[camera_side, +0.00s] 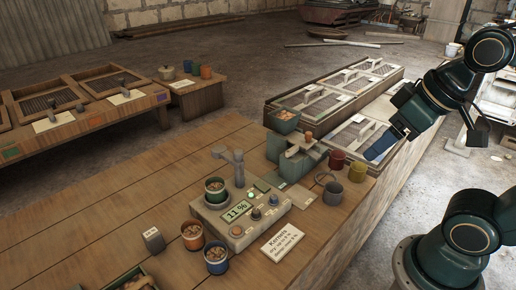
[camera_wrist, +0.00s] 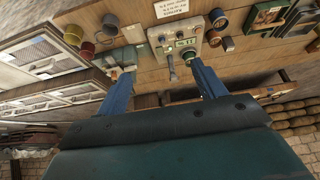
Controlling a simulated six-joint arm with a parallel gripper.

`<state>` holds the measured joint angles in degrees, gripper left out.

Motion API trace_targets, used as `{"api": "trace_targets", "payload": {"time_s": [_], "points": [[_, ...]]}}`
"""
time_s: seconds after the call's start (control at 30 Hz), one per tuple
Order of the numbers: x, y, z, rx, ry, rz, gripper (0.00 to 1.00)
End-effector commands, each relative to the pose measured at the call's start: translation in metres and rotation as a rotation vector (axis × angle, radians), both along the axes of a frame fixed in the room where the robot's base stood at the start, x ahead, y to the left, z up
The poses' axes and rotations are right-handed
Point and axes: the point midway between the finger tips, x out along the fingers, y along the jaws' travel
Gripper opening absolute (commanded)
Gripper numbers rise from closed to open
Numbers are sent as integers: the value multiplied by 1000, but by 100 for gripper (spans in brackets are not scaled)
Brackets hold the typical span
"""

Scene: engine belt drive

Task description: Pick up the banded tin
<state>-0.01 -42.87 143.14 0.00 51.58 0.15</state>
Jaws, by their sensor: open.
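Several tins of kernels stand by the moisture meter (camera_side: 240,212): a green tin (camera_side: 215,190) on top of it, an orange tin (camera_side: 192,236) and a blue tin (camera_side: 216,261) beside it on the bench. Each seems to have a darker or lighter rim; I cannot tell for sure which is the banded tin. My gripper (camera_side: 380,148) is at the right, above the bench's far right end and well away from these tins. In the wrist view my gripper (camera_wrist: 161,70) has its two blue fingers spread wide with nothing between them.
A red cup (camera_side: 337,160), a yellow cup (camera_side: 357,171) and a grey mug (camera_side: 331,192) stand near my gripper. Slatted trays (camera_side: 325,98) lie behind. A card (camera_side: 282,242) lies before the meter.

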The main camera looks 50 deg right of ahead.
Motion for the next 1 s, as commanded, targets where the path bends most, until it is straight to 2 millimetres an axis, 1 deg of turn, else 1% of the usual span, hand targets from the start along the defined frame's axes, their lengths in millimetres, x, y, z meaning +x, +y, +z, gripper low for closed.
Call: {"api": "trace_targets", "payload": {"time_s": [0.17,0.27,0.37,0.53,0.7,0.87,1.0], "points": [[8,1,5,17,12,-28,69],[18,2,11,38,27,-65,69],[33,4,18,67,47,-117,69],[66,8,29,125,88,-234,69],[102,13,36,180,131,-356,69],[137,19,37,226,170,-476,69],[168,26,34,261,202,-580,69]]}}
